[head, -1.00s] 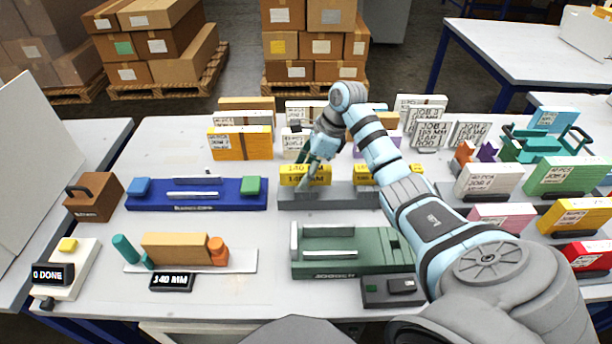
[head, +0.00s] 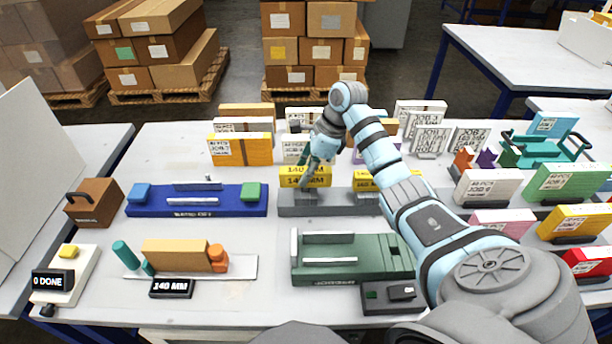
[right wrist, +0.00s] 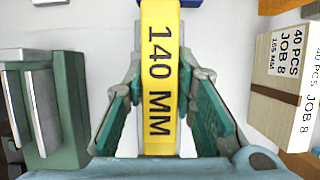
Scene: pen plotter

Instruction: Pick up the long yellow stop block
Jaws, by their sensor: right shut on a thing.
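The long yellow stop block (head: 318,182), marked 140 MM, is upright at the left end of the grey rack (head: 345,203) in the head view. My right gripper (head: 306,180) reaches it from above and behind, fingers tilted down. In the right wrist view the yellow block (right wrist: 159,75) lies between the two green-padded fingers, and the right gripper (right wrist: 160,95) is shut on it. I cannot tell whether its base touches the rack. A second yellow block (head: 364,180) sits farther right on the rack, partly hidden by my right arm. My left gripper is not in view.
A blue fixture (head: 190,203) lies to the left and a green fixture (head: 350,262) in front. Labelled cartons (head: 240,150) stand behind. More cartons and a teal holder (head: 545,148) stand at right. Bare table (head: 270,230) shows between the fixtures.

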